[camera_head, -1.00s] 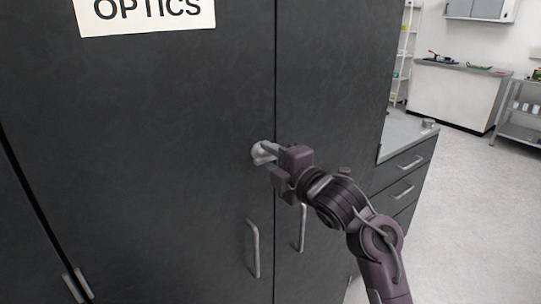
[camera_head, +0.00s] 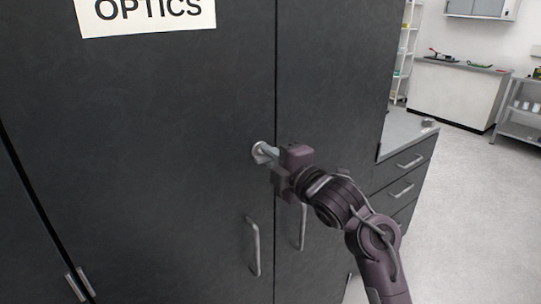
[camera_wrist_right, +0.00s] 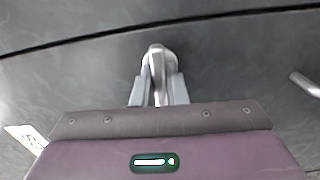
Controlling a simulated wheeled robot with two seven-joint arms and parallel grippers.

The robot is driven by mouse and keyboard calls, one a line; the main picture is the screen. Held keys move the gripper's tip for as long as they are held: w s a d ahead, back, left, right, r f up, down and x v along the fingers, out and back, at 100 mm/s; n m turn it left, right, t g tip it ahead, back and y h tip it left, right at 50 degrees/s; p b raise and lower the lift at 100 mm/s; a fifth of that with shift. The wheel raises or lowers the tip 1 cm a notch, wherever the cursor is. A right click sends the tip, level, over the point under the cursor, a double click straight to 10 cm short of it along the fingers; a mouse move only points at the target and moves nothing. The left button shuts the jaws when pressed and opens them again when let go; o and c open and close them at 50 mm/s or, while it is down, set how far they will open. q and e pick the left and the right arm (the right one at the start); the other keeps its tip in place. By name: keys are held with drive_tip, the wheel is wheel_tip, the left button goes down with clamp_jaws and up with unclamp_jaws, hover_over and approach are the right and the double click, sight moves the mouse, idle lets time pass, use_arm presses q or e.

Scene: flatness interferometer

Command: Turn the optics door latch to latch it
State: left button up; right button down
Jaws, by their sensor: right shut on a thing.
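The optics door (camera_head: 150,150) is a dark grey cabinet door with a white "OPTICS" label (camera_head: 150,12) at its top. The latch (camera_head: 259,151) is a small light metal knob on this door, close to the seam with the door on the right. My right gripper (camera_head: 271,160) is at the latch, coming from the right. In the right wrist view the two fingers (camera_wrist_right: 158,90) are shut on the latch (camera_wrist_right: 157,60), one on each side of its narrow part. The fingers partly hide the latch. My left gripper is in neither view.
Two vertical bar handles, one on the optics door (camera_head: 253,247) and one on the right door (camera_head: 302,228), are below my right gripper. A drawer unit (camera_head: 405,175) with a worktop stands to the right. Open floor (camera_head: 475,220) lies beyond it.

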drive_tip(key=m+p, duration=0.3)
drive_tip(key=m, duration=0.1)
drive_tip(key=shift+r+m+p, duration=0.1)
drive_tip(key=shift+m+p, duration=0.25)
drive_tip(key=shift+m, duration=0.05)
drive_tip(key=m+p, duration=0.2)
drive_tip(key=m, duration=0.1)
drive_tip(key=shift+m+p, duration=0.3)
drive_tip(key=shift+p, duration=0.1)
drive_tip(key=m+p, duration=0.3)
drive_tip(key=m, duration=0.1)
drive_tip(key=shift+m+p, duration=0.3)
drive_tip(key=shift+p, duration=0.05)
drive_tip(key=shift+m+p, duration=1.35)
drive_tip(key=shift+m, duration=0.45)
drive_tip(key=c, duration=1.5)
unclamp_jaws()
drive_tip(key=shift+o, duration=0.2)
